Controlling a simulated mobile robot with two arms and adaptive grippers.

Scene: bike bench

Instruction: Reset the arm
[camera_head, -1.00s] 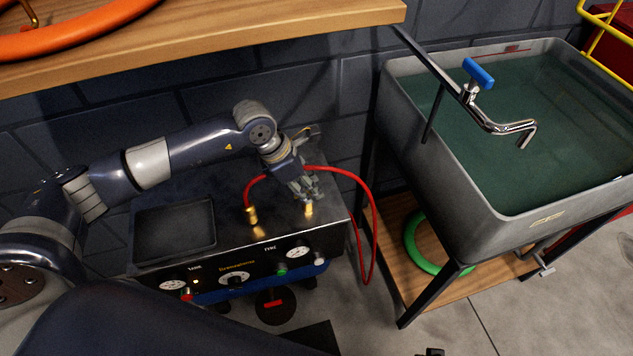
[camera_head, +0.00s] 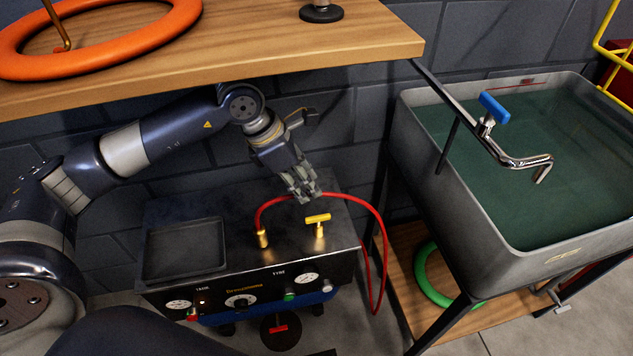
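My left arm comes in from the left, above the black compressor box (camera_head: 205,288). My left gripper (camera_head: 305,196) points down above the right part of the box's top, a little above and left of a brass T-shaped valve handle (camera_head: 318,222). The gripper appears apart from the handle. Its fingers look close together, but whether they are open or shut is too small to tell. I see nothing clearly held in it. The red hose (camera_head: 378,225) passes just behind the fingertips. My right gripper is not in view.
A wooden shelf (camera_head: 250,50) with an orange ring (camera_head: 130,47) hangs close above my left arm. A water-filled grey sink (camera_head: 480,213) with a blue-handled tap (camera_head: 494,107) stands at the right. A green ring (camera_head: 430,285) lies below it. A shallow tray (camera_head: 186,250) is on the box.

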